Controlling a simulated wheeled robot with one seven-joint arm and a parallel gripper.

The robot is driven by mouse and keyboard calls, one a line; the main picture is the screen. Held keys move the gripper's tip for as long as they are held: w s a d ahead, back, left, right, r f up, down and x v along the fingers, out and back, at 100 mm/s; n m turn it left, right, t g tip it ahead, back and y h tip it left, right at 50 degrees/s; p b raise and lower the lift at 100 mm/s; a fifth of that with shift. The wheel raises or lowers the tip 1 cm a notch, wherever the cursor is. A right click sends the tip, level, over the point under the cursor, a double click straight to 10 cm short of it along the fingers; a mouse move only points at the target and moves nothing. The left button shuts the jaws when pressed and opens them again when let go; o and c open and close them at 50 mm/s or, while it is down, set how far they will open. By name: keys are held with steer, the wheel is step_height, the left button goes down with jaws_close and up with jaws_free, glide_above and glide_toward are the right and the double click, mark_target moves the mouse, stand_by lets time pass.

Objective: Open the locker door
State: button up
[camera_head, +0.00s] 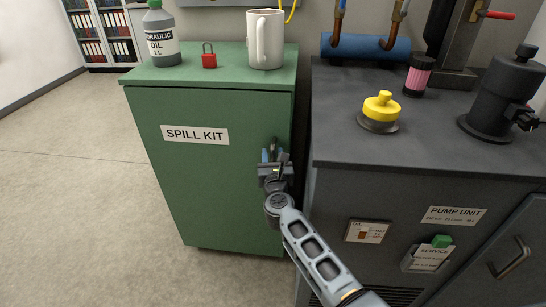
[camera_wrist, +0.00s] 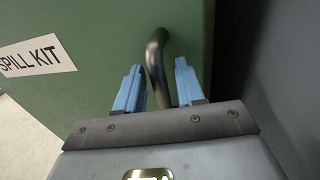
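The green locker (camera_head: 205,190), labelled SPILL KIT, stands in the middle of the head view with its door shut. Its dark bar handle (camera_wrist: 157,68) is on the right side of the door in the wrist view. My gripper (camera_head: 272,154) is in front of the door's right edge, at the handle. In the wrist view, the blue fingertips (camera_wrist: 158,84) are apart, one on each side of the handle. Gaps show between the handle and both fingers. The lower part of the handle is hidden behind my gripper.
A mug (camera_head: 264,40), a red padlock (camera_head: 209,58) and an oil bottle (camera_head: 162,36) stand on the locker. The dark pump unit (camera_head: 440,170) stands close to the right, a narrow gap away. Open floor (camera_head: 85,180) lies to the left.

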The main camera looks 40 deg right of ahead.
jaws_close()
steer(key=shift+s+a, duration=0.1)
steer(key=shift+a, duration=0.05)
stand_by(0.4)
